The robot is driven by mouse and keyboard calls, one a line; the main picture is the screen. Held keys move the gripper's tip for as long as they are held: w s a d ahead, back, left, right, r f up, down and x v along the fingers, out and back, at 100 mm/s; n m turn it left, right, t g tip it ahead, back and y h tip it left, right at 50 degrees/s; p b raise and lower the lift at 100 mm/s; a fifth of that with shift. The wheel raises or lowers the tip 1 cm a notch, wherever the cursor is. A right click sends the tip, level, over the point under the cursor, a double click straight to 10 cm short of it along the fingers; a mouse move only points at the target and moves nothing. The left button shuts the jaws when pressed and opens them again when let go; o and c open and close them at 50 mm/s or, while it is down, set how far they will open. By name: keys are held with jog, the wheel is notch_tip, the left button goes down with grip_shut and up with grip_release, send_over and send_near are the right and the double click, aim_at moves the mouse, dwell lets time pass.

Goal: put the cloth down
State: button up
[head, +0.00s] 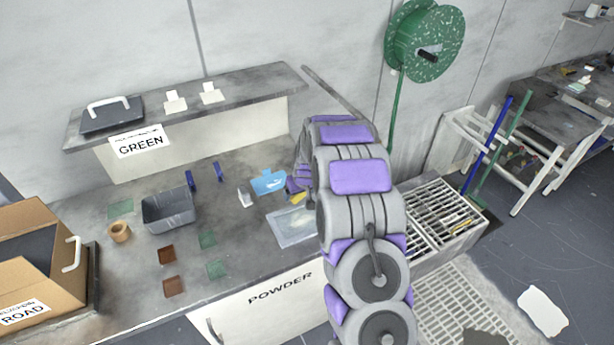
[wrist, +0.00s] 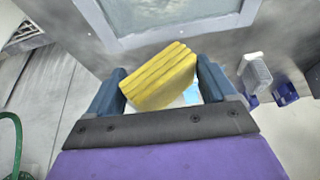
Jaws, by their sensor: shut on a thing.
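My gripper (wrist: 162,86) is shut on a folded yellow cloth (wrist: 160,78), which sits tilted between the two dark blue fingers. In the head view my gripper (head: 296,188) is mostly hidden behind my arm, and a small yellow corner of the cloth (head: 299,198) shows below it. The cloth appears to be over the grey bench (head: 190,262), near a light, framed platen (head: 294,228). The platen's frame also shows at the top of the wrist view (wrist: 165,38). I cannot tell whether the cloth touches the bench.
A blue flat item (head: 268,182) and a small white bottle (head: 245,196) stand left of my gripper. A grey bin (head: 168,211), small coloured squares and a cardboard box (head: 40,225) lie farther left. A white grate (head: 440,215) is at right. A shelf (head: 240,83) hangs behind.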

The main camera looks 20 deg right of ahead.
jog(key=shift+w, duration=0.6)
jog(key=w+d, duration=0.2)
jog(key=w+d+b, duration=0.1)
jog(key=w+d, duration=0.1)
jog(key=w, duration=0.1)
jog(key=w+d+f, duration=0.1)
jog(key=w, duration=0.2)
jog(key=shift+d, duration=0.4)
jog(key=shift+w+d+f+b, duration=0.1)
jog(key=shift+w+d+b, duration=0.15)
jog(key=shift+w, duration=0.25)
jog(key=shift+w+d+b, duration=0.15)
jog(key=shift+w+d, duration=0.05)
jog(key=shift+w, duration=0.25)
jog(key=shift+w+d+f, duration=0.1)
jog(key=shift+w+d, duration=0.45)
jog(key=shift+d, duration=0.15)
jog(key=shift+w, duration=0.1)
jog(key=shift+w+d, duration=0.1)
jog(key=shift+w, duration=0.35)
notch_tip(320, 180, down, 3)
jog(key=shift+d+f+b, duration=0.1)
jog(key=shift+f+b, duration=0.05)
jog(key=shift+b, duration=0.35)
jog(key=shift+d, duration=0.1)
